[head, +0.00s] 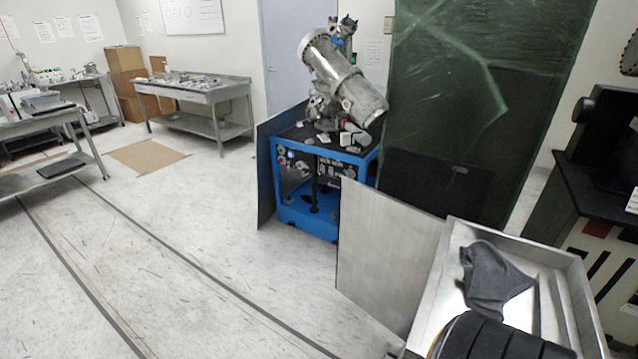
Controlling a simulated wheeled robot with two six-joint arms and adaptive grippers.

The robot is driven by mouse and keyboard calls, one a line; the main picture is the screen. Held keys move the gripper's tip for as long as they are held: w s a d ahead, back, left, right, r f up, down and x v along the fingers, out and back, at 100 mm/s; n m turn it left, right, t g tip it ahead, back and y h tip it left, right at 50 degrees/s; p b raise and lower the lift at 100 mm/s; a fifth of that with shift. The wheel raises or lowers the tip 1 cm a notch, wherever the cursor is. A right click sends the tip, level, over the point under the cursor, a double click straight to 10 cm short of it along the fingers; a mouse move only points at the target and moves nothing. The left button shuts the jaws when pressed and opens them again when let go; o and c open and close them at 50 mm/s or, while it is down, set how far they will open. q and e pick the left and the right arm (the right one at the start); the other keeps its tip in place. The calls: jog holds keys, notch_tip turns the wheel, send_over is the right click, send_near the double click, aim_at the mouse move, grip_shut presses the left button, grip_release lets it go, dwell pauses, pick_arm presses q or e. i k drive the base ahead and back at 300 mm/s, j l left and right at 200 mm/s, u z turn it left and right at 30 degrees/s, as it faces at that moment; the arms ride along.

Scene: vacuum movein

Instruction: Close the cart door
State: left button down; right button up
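A metal cart (449,271) with a shallow tray top stands at the lower right. A blue cart (307,215) with an open front stands farther back, carrying a large silver cylinder (343,77). A dark upright panel (265,181) stands at its left side. Neither of my grippers shows in the head view.
A dark green sheet-covered panel (479,90) stands behind. Steel tables (200,95) are at the back left.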

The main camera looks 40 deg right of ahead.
aim_at(388, 246)
jog(key=i+z, duration=0.3)
jog(key=i, duration=0.3)
jog(key=i+z, duration=0.35)
jog(key=i, duration=0.2)
jog(key=i+j+z, duration=0.3)
jog(key=i, duration=0.25)
